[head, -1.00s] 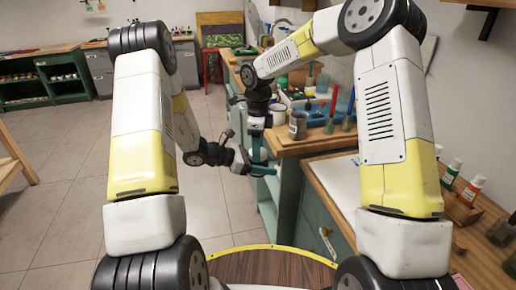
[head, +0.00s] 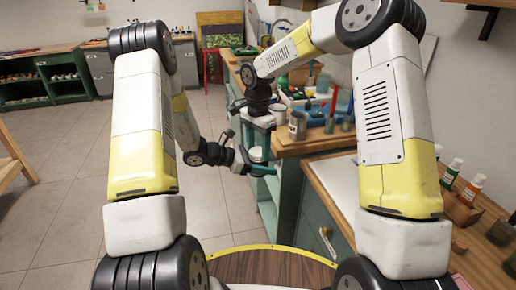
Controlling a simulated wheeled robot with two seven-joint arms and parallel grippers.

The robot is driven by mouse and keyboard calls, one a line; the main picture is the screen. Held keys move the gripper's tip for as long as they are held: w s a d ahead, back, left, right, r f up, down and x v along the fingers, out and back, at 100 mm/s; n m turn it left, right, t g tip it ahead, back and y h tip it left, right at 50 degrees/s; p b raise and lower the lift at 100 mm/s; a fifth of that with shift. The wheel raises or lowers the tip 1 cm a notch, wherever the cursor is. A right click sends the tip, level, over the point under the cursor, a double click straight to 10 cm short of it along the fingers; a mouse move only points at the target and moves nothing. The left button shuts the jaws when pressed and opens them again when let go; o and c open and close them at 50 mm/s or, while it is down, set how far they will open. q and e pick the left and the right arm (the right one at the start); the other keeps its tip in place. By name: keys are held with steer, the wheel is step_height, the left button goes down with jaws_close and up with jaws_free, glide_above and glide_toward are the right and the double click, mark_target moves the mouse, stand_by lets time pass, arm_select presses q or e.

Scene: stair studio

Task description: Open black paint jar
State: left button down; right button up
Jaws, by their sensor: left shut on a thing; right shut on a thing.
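A small pale jar (head: 256,154), the paint jar, is held upright between the teal fingers of my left gripper (head: 258,168), out in front of the bench end. The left gripper is shut on it. Its label and contents are too small to make out. My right gripper (head: 262,121) is above the jar and apart from it, with its fingers largely out of sight. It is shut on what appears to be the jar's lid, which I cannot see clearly.
The wooden bench (head: 310,143) just right of the grippers carries a metal can (head: 298,125), a blue tray (head: 318,113) and several jars and tools. Paint bottles stand in a wooden rack (head: 458,207) at the right. The tiled floor (head: 80,190) at left is clear.

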steer(key=o, duration=1.6)
steer(key=shift+c, duration=0.2)
steer(key=shift+r, duration=0.1)
step_height(320, 180, up, 4)
steer(key=shift+r, duration=0.15)
steer(key=shift+c, duration=0.5)
steer(key=m, duration=0.4)
steer(key=shift+s+r, duration=0.15)
steer(key=shift+r, duration=0.2)
step_height(320, 180, up, 3)
steer(key=m, duration=0.6)
steer(key=shift+f, duration=4.1)
